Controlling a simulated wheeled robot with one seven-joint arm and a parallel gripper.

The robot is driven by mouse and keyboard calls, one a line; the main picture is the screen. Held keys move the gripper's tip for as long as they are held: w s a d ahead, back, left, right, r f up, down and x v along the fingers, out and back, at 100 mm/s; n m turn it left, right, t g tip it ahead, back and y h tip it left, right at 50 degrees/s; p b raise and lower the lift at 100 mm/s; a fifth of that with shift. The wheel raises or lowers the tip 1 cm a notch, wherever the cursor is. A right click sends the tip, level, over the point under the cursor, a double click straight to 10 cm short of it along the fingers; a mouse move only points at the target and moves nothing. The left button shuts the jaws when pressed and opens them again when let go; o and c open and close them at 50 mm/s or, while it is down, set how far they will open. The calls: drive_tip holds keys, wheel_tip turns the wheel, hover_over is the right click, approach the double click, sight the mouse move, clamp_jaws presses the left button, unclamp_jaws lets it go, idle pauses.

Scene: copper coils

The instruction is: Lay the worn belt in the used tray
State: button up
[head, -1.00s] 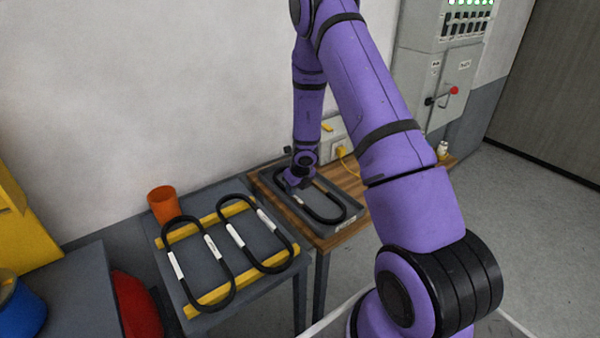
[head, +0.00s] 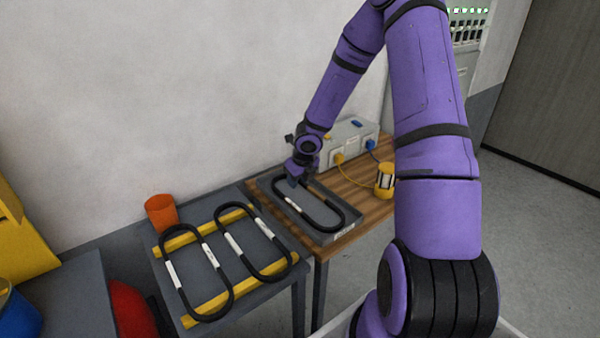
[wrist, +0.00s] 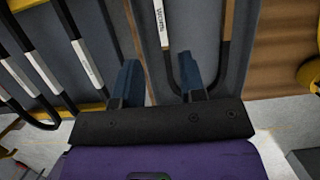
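The worn belt, a black loop with pale label sleeves (head: 290,207), lies in the grey used tray (head: 337,233) on the wooden table. My gripper (head: 298,180) is over the far left end of the tray. In the wrist view, my gripper (wrist: 160,82) has its two blue fingers well apart. The belt's lettered white sleeve (wrist: 161,22) shows just beyond the gap, and the belt's curved end passes by the right finger. Nothing is visibly clamped. The fingers hide part of that curve, and I cannot tell whether they touch it.
Two more black belts (head: 168,262) (head: 228,249) lie on yellow bars on the grey table at left. An orange cup (head: 161,211) stands behind them.

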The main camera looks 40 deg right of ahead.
drive_tip(key=s+a+r+n+t+y, duration=0.1)
drive_tip(key=a+r+n, duration=0.45)
drive_tip(key=r, duration=0.35)
drive_tip(key=s+a+r+n+t, duration=0.2)
drive_tip(key=a+r+n, duration=0.2)
drive_tip(key=r+n, duration=0.4)
drive_tip(key=s+a+r+n+t+y, duration=0.1)
drive_tip(key=a+r+n, duration=0.35)
drive_tip(key=r, duration=0.55)
drive_tip(key=s+a+r+n+g, duration=0.1)
drive_tip(key=s+a+r+n, duration=0.3)
drive_tip(key=s, duration=0.3)
drive_tip(key=s+a+r+n, duration=0.1)
drive_tip(key=s+r+n, duration=0.2)
drive_tip(key=s+n, duration=0.4)
drive_tip(key=s+d+r+n+h, duration=0.1)
drive_tip(key=s+d+n, duration=0.1)
drive_tip(key=s, duration=0.5)
drive_tip(key=s+d+r+n+g+h, duration=0.1)
drive_tip(key=s+n, duration=0.3)
drive_tip(key=s, duration=0.3)
drive_tip(key=shift+d+n, duration=0.3)
drive_tip(key=shift+d, duration=0.05)
